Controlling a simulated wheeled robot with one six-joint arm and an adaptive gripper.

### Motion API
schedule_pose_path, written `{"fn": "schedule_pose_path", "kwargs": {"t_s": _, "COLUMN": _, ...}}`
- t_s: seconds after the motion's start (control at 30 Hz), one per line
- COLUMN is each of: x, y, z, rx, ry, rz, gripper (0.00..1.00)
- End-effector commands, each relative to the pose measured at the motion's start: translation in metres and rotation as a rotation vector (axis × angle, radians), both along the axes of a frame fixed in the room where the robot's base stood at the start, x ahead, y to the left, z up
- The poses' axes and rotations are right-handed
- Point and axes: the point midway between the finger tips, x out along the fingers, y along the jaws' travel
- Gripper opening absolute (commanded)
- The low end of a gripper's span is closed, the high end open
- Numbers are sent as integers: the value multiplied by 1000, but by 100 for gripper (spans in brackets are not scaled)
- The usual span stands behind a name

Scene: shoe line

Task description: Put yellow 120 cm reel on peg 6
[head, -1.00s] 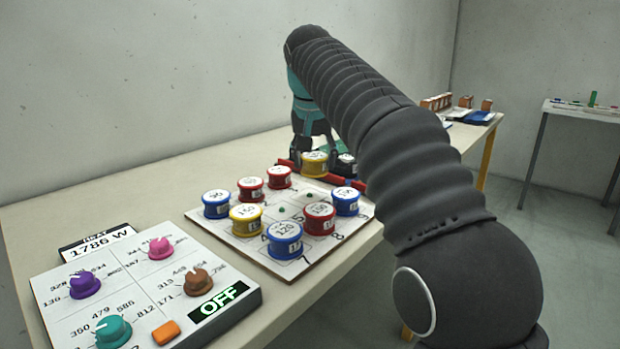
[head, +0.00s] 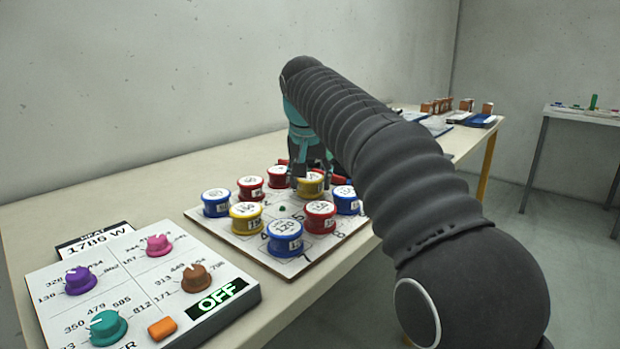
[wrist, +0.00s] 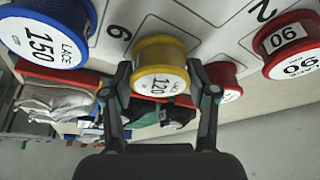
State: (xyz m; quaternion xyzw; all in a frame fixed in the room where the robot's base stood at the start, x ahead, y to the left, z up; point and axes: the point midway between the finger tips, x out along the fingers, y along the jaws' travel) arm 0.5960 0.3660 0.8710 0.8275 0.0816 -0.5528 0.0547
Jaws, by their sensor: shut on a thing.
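The yellow 120 reel (head: 309,188) is at the far side of the white pegboard (head: 226,233). My gripper (head: 311,172) is shut on it; the wrist view shows the yellow reel (wrist: 160,52) between both fingers (wrist: 160,92), its 120 label facing the camera. The printed 6 (wrist: 119,32) is on the board right beside the reel. The reel covers the spot where a peg would show, and I cannot tell whether it rests on the board or hangs just above it.
A blue 150 reel (wrist: 45,38) and a red 90 reel (wrist: 292,45) flank it in the wrist view. A red reel (head: 320,217) stands close in front. A bare green peg (head: 282,208) shows mid-board. The control panel (head: 130,285) is nearer me.

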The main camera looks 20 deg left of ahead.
Motion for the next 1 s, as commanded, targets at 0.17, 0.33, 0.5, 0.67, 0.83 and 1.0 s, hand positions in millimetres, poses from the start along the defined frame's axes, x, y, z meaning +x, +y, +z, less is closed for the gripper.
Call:
{"fn": "schedule_pose_path", "kwargs": {"t_s": 0.17, "x": 0, "y": 0, "z": -5, "rx": 0, "ry": 0, "rz": 0, "gripper": 24}}
{"fn": "schedule_pose_path", "kwargs": {"t_s": 0.33, "x": 0, "y": 0, "z": -6, "rx": 0, "ry": 0, "rz": 0, "gripper": 84}}
{"fn": "schedule_pose_path", "kwargs": {"t_s": 0.5, "x": 0, "y": 0, "z": -6, "rx": 0, "ry": 0, "rz": 0, "gripper": 84}}
{"fn": "schedule_pose_path", "kwargs": {"t_s": 0.67, "x": 0, "y": 0, "z": -4, "rx": 0, "ry": -1, "rz": 0, "gripper": 84}}
{"fn": "schedule_pose_path", "kwargs": {"t_s": 0.83, "x": -1, "y": 0, "z": 11, "rx": 1, "ry": -3, "rz": 0, "gripper": 84}}
{"fn": "schedule_pose_path", "kwargs": {"t_s": 1.0, "x": -13, "y": -2, "z": 41, "rx": 3, "ry": -4, "rz": 1, "gripper": 84}}
